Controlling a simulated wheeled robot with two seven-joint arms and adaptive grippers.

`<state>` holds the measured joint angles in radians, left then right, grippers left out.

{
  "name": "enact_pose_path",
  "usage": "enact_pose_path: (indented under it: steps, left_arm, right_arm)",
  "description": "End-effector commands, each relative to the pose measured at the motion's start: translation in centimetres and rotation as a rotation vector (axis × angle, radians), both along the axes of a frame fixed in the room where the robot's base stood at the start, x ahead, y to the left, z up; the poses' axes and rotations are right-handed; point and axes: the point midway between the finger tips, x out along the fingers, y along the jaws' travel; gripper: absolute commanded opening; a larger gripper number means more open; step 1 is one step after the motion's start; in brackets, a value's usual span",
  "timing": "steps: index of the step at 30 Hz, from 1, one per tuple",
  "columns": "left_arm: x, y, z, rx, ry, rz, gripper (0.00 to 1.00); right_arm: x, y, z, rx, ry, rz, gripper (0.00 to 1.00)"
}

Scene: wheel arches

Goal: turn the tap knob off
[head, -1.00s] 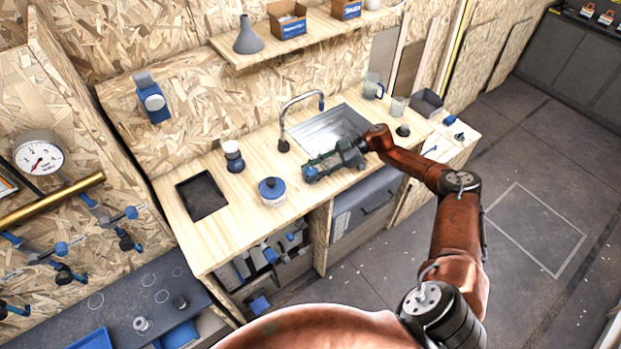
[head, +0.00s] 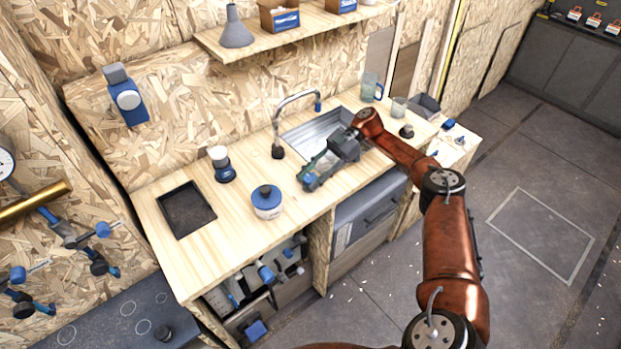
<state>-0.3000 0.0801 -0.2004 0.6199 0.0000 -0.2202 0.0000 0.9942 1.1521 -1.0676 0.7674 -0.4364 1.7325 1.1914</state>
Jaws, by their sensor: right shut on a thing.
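My right gripper (head: 307,180) reaches in from the right, low over the counter in front of the tap and sink. No water shows at the spout's end. My left gripper is out of view.
On the wooden counter (head: 232,232) stand a blue-lidded jar (head: 267,203), a white-topped blue item (head: 221,165) and a black tray (head: 186,209), left of the gripper. A shelf (head: 272,40) hangs above.

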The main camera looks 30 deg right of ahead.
Motion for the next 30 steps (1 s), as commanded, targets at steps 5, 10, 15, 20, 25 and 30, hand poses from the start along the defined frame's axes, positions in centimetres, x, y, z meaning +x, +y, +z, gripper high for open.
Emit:
enact_pose_path:
  steps: [5,10,15,20,25,30]
  left_arm:
    - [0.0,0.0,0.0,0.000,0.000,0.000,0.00]
    - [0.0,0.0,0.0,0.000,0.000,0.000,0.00]
    - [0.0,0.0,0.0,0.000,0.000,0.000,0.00]
    - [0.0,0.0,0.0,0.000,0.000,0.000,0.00]
    - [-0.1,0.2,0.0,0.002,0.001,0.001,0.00]
    - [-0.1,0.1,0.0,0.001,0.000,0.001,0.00]
  right_arm:
    - [0.0,0.1,0.1,0.000,-0.002,0.001,0.09]
    - [0.0,0.1,0.1,0.001,-0.002,0.000,0.35]
    - [0.0,0.0,0.0,0.001,-0.001,-0.001,0.47]
    - [0.0,0.0,0.0,0.000,-0.001,-0.001,0.51]
    - [0.0,0.0,0.1,0.000,-0.001,-0.001,0.51]
    - [0.0,-0.1,1.7,0.000,-0.004,0.000,0.51]
